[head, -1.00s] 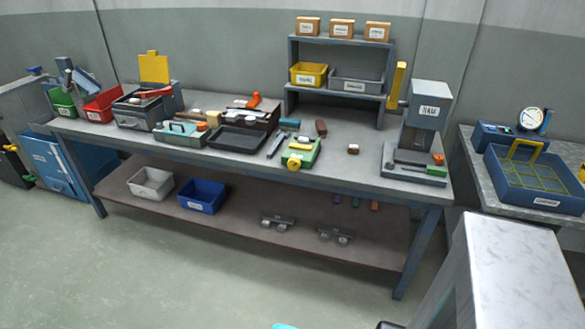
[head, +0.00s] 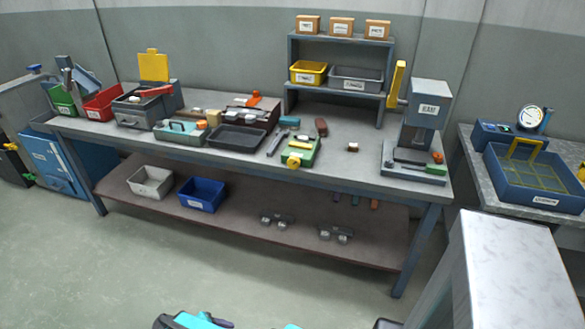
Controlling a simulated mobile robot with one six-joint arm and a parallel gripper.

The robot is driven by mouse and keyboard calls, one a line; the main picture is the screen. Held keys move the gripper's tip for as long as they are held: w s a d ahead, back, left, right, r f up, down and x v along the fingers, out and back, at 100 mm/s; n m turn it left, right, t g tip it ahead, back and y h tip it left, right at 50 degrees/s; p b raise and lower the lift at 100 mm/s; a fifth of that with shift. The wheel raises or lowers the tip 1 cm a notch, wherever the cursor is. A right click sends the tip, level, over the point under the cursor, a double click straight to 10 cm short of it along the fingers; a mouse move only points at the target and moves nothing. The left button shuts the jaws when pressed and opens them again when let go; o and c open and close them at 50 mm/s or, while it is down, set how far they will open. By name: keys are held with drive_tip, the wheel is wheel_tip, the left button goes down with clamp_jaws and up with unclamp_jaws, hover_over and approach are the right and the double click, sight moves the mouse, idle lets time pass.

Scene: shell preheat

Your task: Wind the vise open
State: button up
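A small green vise (head: 303,153) with grey parts on top stands near the front edge of the long workbench, right of the middle. A yellow knob (head: 294,162) is on its front, facing me. The vise is too small here to tell how wide its jaws are apart. My gripper's fingers do not show. Only black and cyan parts of my own arm show at the bottom edge, well in front of the bench and apart from the vise.
On the workbench (head: 345,172), a grey bar (head: 277,143) and a black tray (head: 236,138) lie left of the vise. A pale-topped stand (head: 512,255) is at lower right. The floor before the bench is clear.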

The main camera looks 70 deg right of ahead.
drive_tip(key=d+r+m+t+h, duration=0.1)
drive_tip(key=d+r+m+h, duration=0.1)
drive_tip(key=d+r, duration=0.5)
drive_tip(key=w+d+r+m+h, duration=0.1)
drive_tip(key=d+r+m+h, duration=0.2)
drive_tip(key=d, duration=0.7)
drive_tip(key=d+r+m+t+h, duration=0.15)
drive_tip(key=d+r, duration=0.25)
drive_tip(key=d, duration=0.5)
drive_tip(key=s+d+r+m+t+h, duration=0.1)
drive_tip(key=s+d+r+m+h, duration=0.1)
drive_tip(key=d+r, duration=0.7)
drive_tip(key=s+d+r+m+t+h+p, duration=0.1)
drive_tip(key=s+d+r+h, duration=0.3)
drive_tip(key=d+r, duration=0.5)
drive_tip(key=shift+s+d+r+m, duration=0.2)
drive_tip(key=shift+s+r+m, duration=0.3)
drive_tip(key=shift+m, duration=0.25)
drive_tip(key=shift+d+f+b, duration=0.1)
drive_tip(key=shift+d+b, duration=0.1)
drive_tip(key=shift+b, duration=0.1)
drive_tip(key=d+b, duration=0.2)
drive_tip(key=b, duration=0.2)
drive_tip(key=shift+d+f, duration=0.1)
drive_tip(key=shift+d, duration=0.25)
